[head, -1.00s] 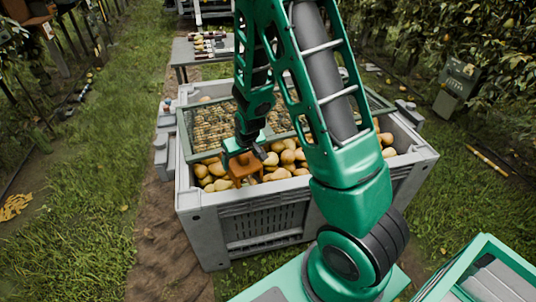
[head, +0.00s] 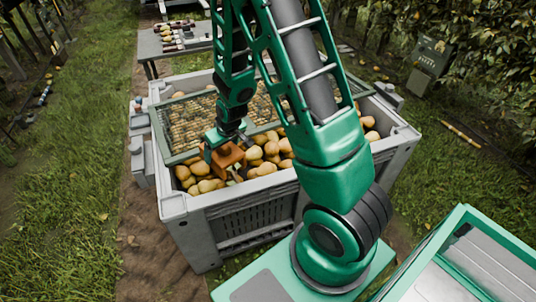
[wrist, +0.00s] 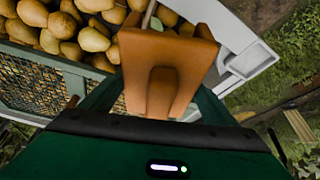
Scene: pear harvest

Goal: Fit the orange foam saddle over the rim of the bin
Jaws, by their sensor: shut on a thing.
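The orange foam saddle (head: 227,155) is held in my gripper (head: 222,143), above the pears near the left part of the bin. In the wrist view the saddle (wrist: 166,65) fills the middle, with its slot and legs visible, and it hides part of the pears and bin. The grey bin (head: 240,197) stands in front of me, full of pears. Its rim also shows in the wrist view (wrist: 228,28), beside and beyond the saddle. The saddle looks apart from the rim; the exact gap is hard to tell.
A green-framed mesh screen (head: 160,133) lies across the back of the bin over pears (head: 270,150). A grey table (head: 170,45) with small items stands behind. A grey-green box (head: 430,65) stands at the right.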

